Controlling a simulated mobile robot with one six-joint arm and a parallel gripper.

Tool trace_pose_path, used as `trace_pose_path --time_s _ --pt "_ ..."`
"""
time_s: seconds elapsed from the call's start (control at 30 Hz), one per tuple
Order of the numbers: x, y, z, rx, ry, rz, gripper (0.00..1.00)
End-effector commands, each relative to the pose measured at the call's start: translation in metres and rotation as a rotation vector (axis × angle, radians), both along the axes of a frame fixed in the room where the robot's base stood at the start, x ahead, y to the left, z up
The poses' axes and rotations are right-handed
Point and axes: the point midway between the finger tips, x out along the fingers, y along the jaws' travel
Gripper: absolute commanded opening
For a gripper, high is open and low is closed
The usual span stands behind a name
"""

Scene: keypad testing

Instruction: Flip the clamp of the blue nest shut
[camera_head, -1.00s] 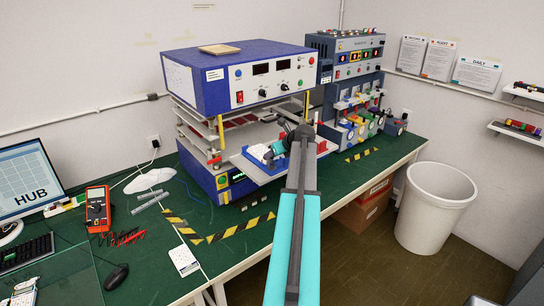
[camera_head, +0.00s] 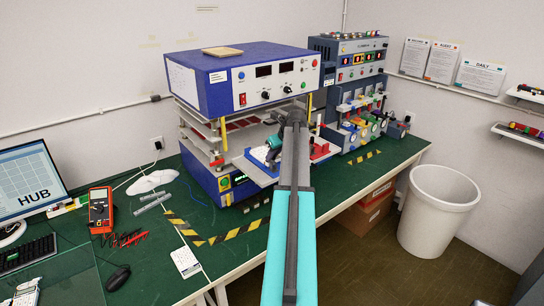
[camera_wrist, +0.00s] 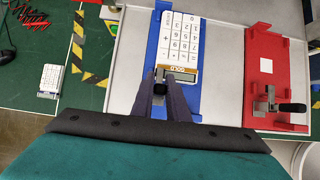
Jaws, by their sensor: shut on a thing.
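The blue nest (camera_wrist: 153,50) sits on a pale tray and holds a white keypad (camera_wrist: 181,35) with a gold-edged lower end. My gripper (camera_wrist: 160,84) is over the near end of the blue nest, its two grey fingers shut on the black handle of the blue nest's clamp (camera_wrist: 159,89). The fingers hide most of this clamp, and I cannot tell how far it is turned. In the head view my gripper (camera_head: 274,143) is at the tray in front of the test machine, and my arm hides part of it.
To the right on the tray is a red nest (camera_wrist: 259,95) with a metal clamp and black handle (camera_wrist: 291,107). The blue-sided test machine (camera_head: 245,80) rises close behind and above the tray. A white bin (camera_head: 438,210) stands on the floor at right.

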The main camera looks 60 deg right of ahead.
Motion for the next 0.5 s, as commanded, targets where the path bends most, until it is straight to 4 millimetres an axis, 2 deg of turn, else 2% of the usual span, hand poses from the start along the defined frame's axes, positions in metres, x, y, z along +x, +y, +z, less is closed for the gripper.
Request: trace_pose_path --time_s 0.07,0.1,0.17,0.5 --pt "0.0002 -0.0006 0.0013 -0.002 -0.001 0.000 0.00" --pt "0.0002 -0.0006 0.0013 -0.002 -0.001 0.000 0.21" --pt "0.0002 -0.0004 0.0011 -0.002 -0.001 0.000 0.31" --pt "0.0001 0.0001 0.0006 -0.001 -0.001 0.001 0.33"
